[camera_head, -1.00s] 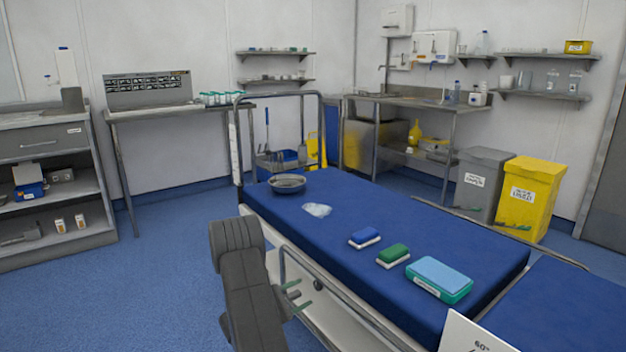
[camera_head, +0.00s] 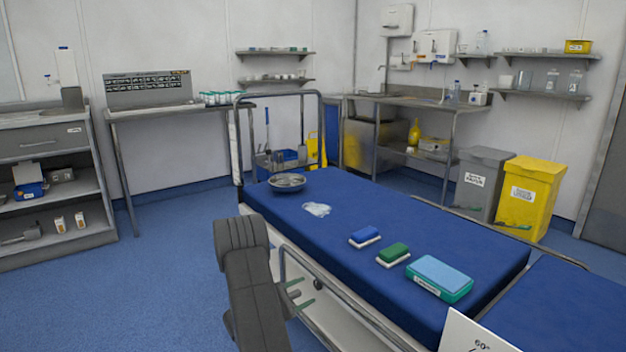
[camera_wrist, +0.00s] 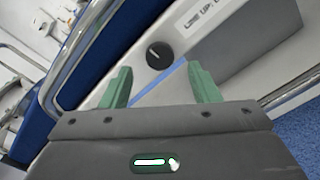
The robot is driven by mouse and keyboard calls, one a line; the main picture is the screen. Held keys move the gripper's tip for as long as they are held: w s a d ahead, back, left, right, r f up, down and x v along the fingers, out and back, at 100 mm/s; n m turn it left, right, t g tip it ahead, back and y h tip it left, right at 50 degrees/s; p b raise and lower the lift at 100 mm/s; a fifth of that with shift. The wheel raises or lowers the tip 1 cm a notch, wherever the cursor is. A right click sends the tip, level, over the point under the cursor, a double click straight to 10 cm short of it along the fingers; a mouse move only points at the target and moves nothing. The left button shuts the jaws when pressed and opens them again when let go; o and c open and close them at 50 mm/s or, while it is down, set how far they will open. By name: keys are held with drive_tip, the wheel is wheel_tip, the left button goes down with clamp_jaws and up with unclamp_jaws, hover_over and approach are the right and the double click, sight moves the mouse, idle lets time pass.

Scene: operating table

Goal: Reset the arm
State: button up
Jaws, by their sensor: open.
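My arm stands at the near left side of the bed in the head view. My gripper (camera_wrist: 160,88) shows in the wrist view with its two green fingers wide apart and nothing between them. In the head view the green fingers (camera_head: 296,296) show beside the bed's side rail, below the mattress top. The wrist view looks on the bed's side, with a dark round knob (camera_wrist: 159,55) and a pale panel beyond the fingers. I cannot tell whether the fingers touch the rail.
The blue bed (camera_head: 350,210) holds a metal bowl (camera_head: 287,182), a crumpled clear item (camera_head: 317,209), a blue sponge (camera_head: 365,236), a green sponge (camera_head: 393,252) and a teal box (camera_head: 440,277). A metal side rail (camera_head: 350,305) runs close to my gripper. Open blue floor (camera_head: 165,280) lies left.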

sight(316, 285)
drive_tip(key=x, duration=0.4)
drive_tip(key=shift+w+d+r, duration=0.1)
drive_tip(key=shift+d+r, duration=0.1)
drive_tip(key=shift+d, duration=0.05)
drive_tip(key=shift+a+r+n+p, duration=0.1)
drive_tip(key=shift+n+p, duration=0.8)
drive_tip(key=shift+p, duration=0.05)
drive_tip(key=n+p, duration=0.3)
drive_tip(key=p, duration=0.1)
drive_tip(key=shift+n, duration=0.4)
drive_tip(key=p+v, duration=0.2)
drive_tip(key=v, duration=1.1)
drive_tip(key=shift+s+a+f, duration=0.25)
drive_tip(key=shift+a+f, duration=0.05)
